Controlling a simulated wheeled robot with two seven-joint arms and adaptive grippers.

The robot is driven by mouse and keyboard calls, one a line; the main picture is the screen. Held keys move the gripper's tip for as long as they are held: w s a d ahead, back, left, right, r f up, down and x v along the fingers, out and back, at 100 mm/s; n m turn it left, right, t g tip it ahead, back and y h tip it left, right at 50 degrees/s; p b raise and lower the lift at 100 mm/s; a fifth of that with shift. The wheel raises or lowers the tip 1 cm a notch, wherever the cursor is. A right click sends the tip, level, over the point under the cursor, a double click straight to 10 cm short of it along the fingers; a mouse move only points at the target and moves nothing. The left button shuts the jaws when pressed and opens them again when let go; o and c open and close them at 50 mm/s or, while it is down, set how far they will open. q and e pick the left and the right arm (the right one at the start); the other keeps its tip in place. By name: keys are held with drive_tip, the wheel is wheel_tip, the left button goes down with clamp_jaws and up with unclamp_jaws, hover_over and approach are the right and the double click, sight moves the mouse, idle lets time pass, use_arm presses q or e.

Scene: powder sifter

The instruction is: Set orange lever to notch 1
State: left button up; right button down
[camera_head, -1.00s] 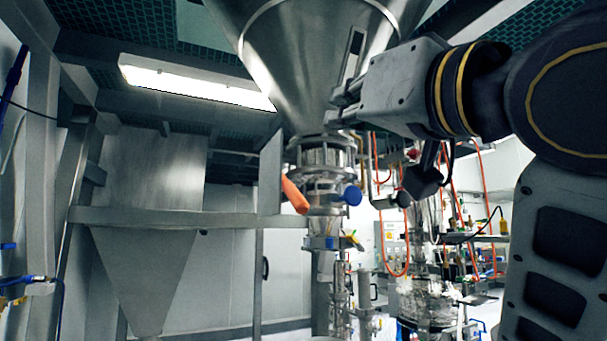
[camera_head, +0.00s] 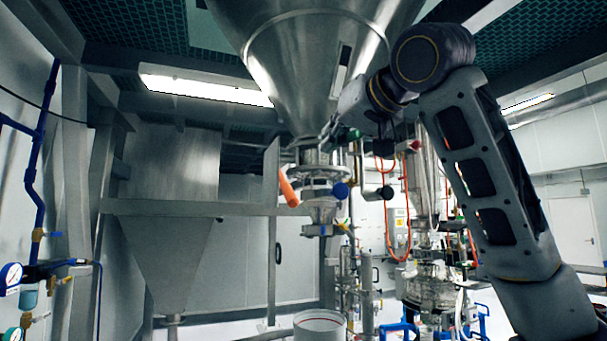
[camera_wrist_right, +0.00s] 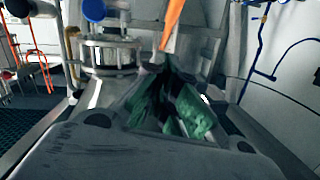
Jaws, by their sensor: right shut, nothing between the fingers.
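The orange lever (camera_head: 288,187) hangs tilted at the left side of the metal valve assembly under the large steel hopper. In the wrist view, the lever (camera_wrist_right: 172,22) shows at the top middle. My right gripper (camera_head: 327,133) is shut and empty. It is above and to the right of the lever, by the hopper's lower neck, and appears apart from the lever. The gripper body fills the lower part of the wrist view. Notch marks cannot be made out. My left gripper is out of view.
The steel hopper (camera_head: 300,50) looms above my right gripper. A blue knob (camera_head: 341,191) sticks out right of the lever. A metal post (camera_head: 271,200) and crossbeam (camera_head: 190,208) stand at left. A white container (camera_head: 320,326) sits below.

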drive_tip(key=shift+w+a+f+n+g+y, duration=0.2)
drive_tip(key=shift+a+f+n+g+y, duration=0.1)
drive_tip(key=shift+f+n, duration=0.15)
idle(0.5)
drive_tip(key=shift+s+f+p+x, duration=0.1)
drive_tip(key=shift+f+p+x, duration=0.5)
drive_tip(key=shift+x, duration=1.5)
drive_tip(key=shift+s+f+p+x, duration=0.1)
drive_tip(key=shift+f+p+x, duration=0.2)
drive_tip(key=shift+p+x, duration=1.25)
drive_tip(key=shift+s+f+p+x, duration=0.1)
drive_tip(key=shift+f+x, duration=0.35)
drive_tip(key=shift+x, duration=2.25)
drive_tip(key=shift+a, duration=0.1)
